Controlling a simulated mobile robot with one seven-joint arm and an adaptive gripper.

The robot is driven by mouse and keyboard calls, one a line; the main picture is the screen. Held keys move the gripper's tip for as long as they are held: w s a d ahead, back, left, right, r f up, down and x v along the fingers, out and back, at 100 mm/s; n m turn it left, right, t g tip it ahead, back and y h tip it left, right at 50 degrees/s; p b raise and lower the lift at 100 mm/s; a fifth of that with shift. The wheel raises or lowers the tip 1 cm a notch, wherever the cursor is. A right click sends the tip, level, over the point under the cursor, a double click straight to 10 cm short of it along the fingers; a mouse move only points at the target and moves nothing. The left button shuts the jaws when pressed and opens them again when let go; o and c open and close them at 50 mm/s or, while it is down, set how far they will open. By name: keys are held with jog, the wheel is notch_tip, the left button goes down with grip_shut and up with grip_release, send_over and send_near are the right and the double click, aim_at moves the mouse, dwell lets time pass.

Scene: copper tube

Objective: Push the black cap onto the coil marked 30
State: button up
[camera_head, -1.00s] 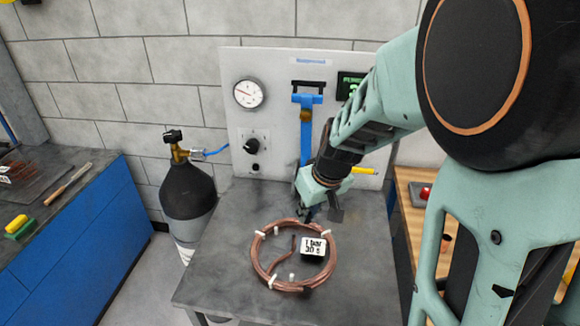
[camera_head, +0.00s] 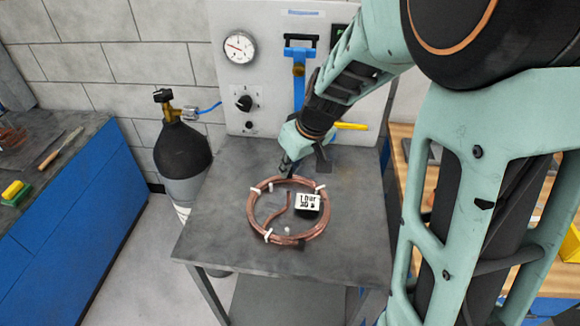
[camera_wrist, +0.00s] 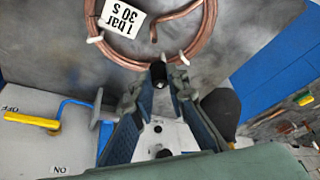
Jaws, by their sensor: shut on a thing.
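The copper coil (camera_head: 262,236) lies flat on the grey table, with white ties and a white tag (camera_head: 308,202) reading "1 bar 30 s". In the wrist view the coil (camera_wrist: 206,32) and tag (camera_wrist: 121,17) are at the top. My gripper (camera_head: 287,168) is at the coil's far side, pointing down. In the wrist view my gripper (camera_wrist: 157,92) is shut on the black cap (camera_wrist: 159,74), which shows between the fingertips close to the coil's rim. I cannot tell whether the cap touches a tube end.
A panel (camera_head: 222,85) with a gauge (camera_head: 239,47), a black knob (camera_head: 244,103) and blue and yellow levers stands behind the table (camera_head: 210,232). A gas cylinder (camera_head: 182,155) is at left. A blue bench (camera_head: 75,215) is further left. The table's front is clear.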

aim_at(289, 192)
notch_tip(289, 192, down, 5)
jog(key=b, duration=0.4)
jog(key=shift+r+b, duration=0.1)
jog(key=shift+b, duration=0.8)
dwell(1.4)
jog(key=shift+f+b, duration=1.95)
jog(key=shift+b, duration=0.05)
jog(key=o, duration=0.7)
jog(key=shift+r, duration=0.1)
jog(key=shift+o, duration=0.2)
jog(key=v, duration=0.7)
jog(key=shift+r, duration=0.25)
